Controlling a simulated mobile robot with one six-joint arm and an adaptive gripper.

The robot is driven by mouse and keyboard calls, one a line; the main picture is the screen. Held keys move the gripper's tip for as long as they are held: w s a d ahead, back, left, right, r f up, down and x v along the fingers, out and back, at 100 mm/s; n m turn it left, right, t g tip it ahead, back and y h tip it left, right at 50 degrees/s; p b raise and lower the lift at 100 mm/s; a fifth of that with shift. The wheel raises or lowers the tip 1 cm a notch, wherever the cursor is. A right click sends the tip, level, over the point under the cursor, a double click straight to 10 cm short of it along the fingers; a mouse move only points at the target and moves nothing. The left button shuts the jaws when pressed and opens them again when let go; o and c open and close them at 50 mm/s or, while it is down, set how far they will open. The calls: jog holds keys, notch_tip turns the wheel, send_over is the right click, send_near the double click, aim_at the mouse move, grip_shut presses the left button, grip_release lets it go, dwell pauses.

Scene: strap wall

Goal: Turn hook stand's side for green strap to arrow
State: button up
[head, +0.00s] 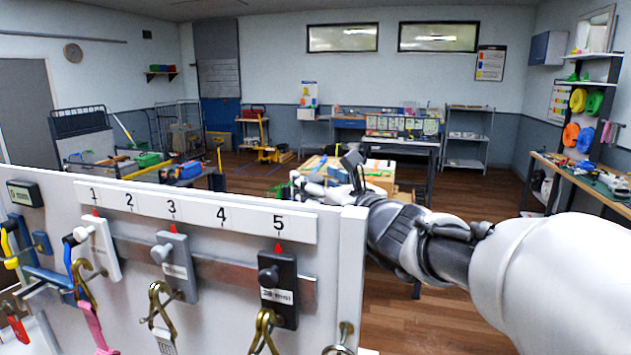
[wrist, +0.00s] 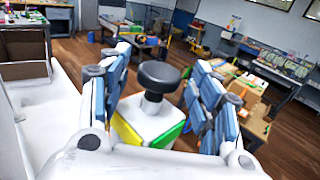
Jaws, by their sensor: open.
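The hook stand (wrist: 150,118) shows in the wrist view as a white block with a round black knob (wrist: 159,76) on top. A yellow side and a green side (wrist: 168,135) face the camera, yellow to the left and green to the right. My gripper (wrist: 160,62) is open, with one blue-padded finger on each side of the knob and a gap on both sides. In the head view my arm reaches behind the board's right end, where the stand is hard to make out. The arrow for the stand cannot be made out in either view.
A white board (head: 335,240) fills the near left, with numbers 1 to 5 and red arrows above some of its knobbed blocks. Hooks hang there, one with a pink strap (head: 92,325). Open wooden floor (head: 440,325) lies beyond.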

jog(key=v, duration=0.5)
jog(key=shift+s+d, duration=0.1)
jog(key=shift+s, duration=0.15)
jog(key=shift+r, duration=0.15)
